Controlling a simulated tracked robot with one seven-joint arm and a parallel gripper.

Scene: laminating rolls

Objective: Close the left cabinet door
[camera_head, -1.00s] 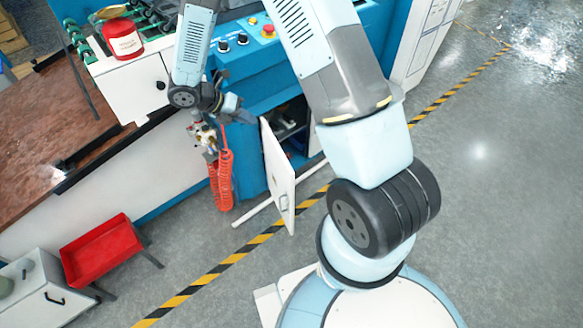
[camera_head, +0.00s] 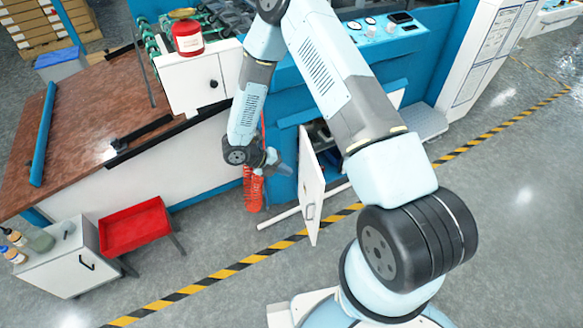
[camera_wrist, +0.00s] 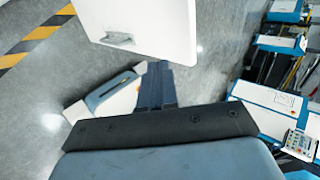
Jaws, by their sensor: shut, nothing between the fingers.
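The left cabinet door (camera_head: 313,197) is a white panel standing open, swung out from the blue machine front, with a small handle on its face. A dark opening shows behind it. My gripper (camera_head: 280,167) is at the left of the door in the head view, shut and empty, close to its upper part; I cannot tell whether it touches. In the wrist view the white door (camera_wrist: 150,22) with its handle fills the top, beyond my shut fingers (camera_wrist: 157,85).
A coiled red hose (camera_head: 252,190) hangs left of my gripper. A red tray (camera_head: 134,228) and a small white cabinet (camera_head: 60,262) stand at the lower left. A white bar (camera_head: 300,208) lies low near the door. Striped floor tape (camera_head: 225,273) crosses open grey floor.

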